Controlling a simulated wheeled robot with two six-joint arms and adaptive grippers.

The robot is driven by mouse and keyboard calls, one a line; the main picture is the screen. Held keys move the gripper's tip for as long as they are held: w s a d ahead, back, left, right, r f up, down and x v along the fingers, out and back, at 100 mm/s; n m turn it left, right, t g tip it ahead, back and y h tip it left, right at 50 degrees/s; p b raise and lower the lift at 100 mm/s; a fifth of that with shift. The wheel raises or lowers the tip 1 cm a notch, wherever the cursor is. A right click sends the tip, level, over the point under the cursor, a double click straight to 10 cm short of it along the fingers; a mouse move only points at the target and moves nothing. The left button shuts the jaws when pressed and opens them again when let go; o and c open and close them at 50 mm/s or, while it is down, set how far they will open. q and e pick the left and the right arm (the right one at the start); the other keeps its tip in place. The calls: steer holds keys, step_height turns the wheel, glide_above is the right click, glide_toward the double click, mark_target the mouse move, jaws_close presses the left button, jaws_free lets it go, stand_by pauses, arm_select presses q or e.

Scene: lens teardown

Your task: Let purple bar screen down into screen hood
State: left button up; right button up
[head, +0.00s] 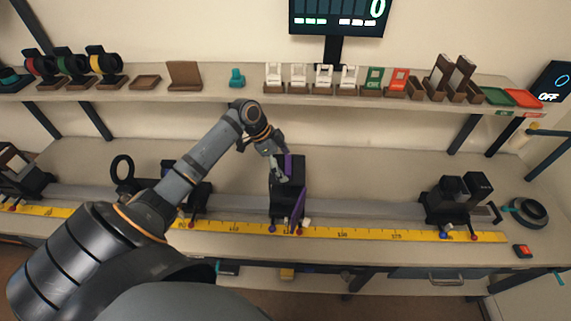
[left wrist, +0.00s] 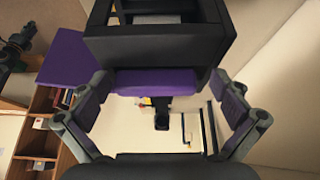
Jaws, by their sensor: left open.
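The black screen hood (head: 291,171) stands on the rail near the middle of the bench; its open black frame (left wrist: 160,40) fills the top of the left wrist view. A purple bar (left wrist: 157,81) lies along the hood's near edge in the left wrist view, between my fingers, with gaps on both sides. It appears to be the bar screen; how deep it sits in the hood is hidden. My left gripper (head: 279,170) is open at the hood, its fingers apart around the bar. A purple panel (head: 298,207) is at the hood's front. My right gripper is out of view.
A yellow ruler (head: 343,234) runs along the rail's front. Another black mount (head: 460,200) stands on the rail at right, with a dark ring (head: 528,212) beyond it. The shelf (head: 215,91) behind holds spools, cards and holders. The rail between hood and right mount is clear.

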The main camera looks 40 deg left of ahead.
arm_select(q)
steer(key=shift+r, duration=0.15)
steer(key=v, duration=1.1)
steer(key=shift+a+r, duration=0.2)
steer(key=shift+r, duration=0.1)
steer(key=shift+s+a, duration=0.1)
